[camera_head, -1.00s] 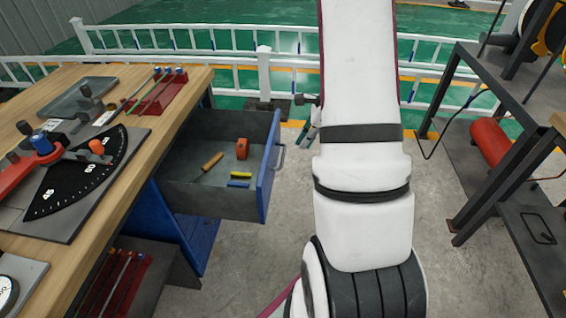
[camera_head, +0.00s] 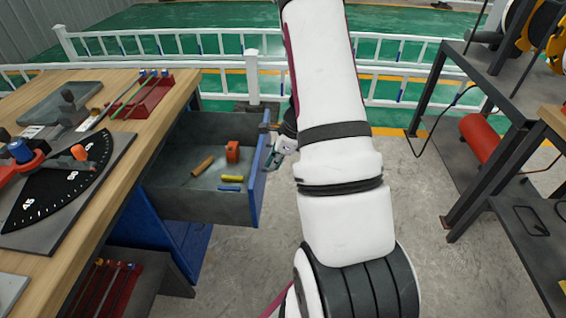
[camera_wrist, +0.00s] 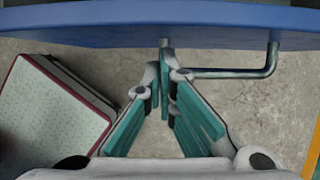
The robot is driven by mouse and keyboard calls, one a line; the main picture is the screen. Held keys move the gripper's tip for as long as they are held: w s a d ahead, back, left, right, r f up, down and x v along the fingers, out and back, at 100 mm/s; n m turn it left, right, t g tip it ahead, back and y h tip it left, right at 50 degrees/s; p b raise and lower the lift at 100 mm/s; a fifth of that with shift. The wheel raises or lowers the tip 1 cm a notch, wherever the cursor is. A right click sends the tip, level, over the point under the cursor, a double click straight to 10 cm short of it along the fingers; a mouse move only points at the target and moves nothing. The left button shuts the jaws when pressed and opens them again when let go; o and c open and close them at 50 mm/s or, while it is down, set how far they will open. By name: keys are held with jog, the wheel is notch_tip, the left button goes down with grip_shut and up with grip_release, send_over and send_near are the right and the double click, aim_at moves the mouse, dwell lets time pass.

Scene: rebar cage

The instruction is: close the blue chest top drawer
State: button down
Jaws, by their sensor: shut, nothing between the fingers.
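The blue chest (camera_head: 180,240) stands under the workbench, with its top drawer (camera_head: 165,205) pulled out to the right. The drawer has grey walls and a blue front (camera_head: 258,185). In the wrist view the blue front (camera_wrist: 100,35) spans the top, with its metal bar handle (camera_wrist: 235,73) below it. My gripper (camera_head: 274,150) is at the outer side of the drawer front, near its far end. In the wrist view my gripper (camera_wrist: 165,76) is shut and empty, its tips beside the handle's left post. Whether they touch the front or handle I cannot tell.
The drawer holds a wooden-handled tool (camera_head: 202,165), an orange item (camera_head: 232,151) and a yellow item (camera_head: 232,178). The wooden workbench (camera_head: 110,165) is at left. A dark metal rack (camera_head: 470,180) stands at right. A white fence (camera_head: 215,85) runs behind. Concrete floor lies between.

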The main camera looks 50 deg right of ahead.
jog(key=shift+w+a, duration=0.2)
dwell(0.3)
